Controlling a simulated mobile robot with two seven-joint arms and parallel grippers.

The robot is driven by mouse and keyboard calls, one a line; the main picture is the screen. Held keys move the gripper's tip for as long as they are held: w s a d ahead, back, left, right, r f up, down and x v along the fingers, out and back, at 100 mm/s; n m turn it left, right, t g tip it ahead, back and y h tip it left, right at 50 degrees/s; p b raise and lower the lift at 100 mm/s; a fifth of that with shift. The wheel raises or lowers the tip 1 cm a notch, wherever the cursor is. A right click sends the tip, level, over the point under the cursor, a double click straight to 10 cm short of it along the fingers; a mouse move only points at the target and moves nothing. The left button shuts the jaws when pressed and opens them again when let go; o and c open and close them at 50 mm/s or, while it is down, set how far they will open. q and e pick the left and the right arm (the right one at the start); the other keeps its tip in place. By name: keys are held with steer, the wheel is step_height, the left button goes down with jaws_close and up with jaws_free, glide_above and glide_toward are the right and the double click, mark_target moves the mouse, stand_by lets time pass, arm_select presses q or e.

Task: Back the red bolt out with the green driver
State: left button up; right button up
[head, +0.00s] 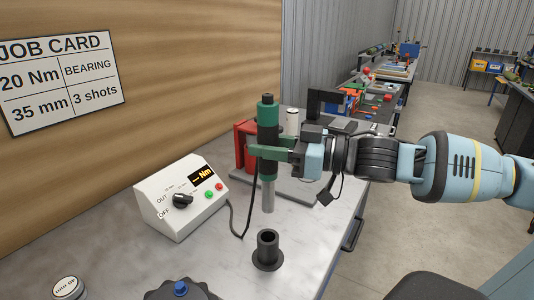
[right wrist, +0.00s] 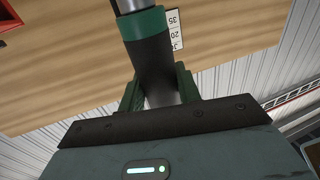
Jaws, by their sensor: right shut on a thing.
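My right gripper (head: 268,152) is shut on the green driver (head: 267,113), a green and black upright tool with a silver shaft pointing down. The driver is held above the bench, its shaft end above and apart from a black flanged socket holder (head: 267,246). In the right wrist view the driver (right wrist: 152,52) sits between the green fingers of the right gripper (right wrist: 158,85). A dark round part (head: 160,292) with a blue bolt head (head: 181,288) is cut by the bottom edge of the head view. I see no red bolt. My left gripper is out of view.
A white control box (head: 165,215) with a knob, display and buttons stands on the bench (head: 110,240) at left. A red holder (head: 243,140) stands behind the driver. A white round button (head: 67,288) is at lower left. A black cable lies beside the box.

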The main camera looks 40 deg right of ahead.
mark_target(268, 126)
steer(key=shift+r+b, duration=0.35)
steer(key=shift+r, duration=0.5)
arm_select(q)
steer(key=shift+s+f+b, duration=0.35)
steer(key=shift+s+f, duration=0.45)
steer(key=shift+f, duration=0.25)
arm_select(e)
steer(key=shift+r, duration=1.15)
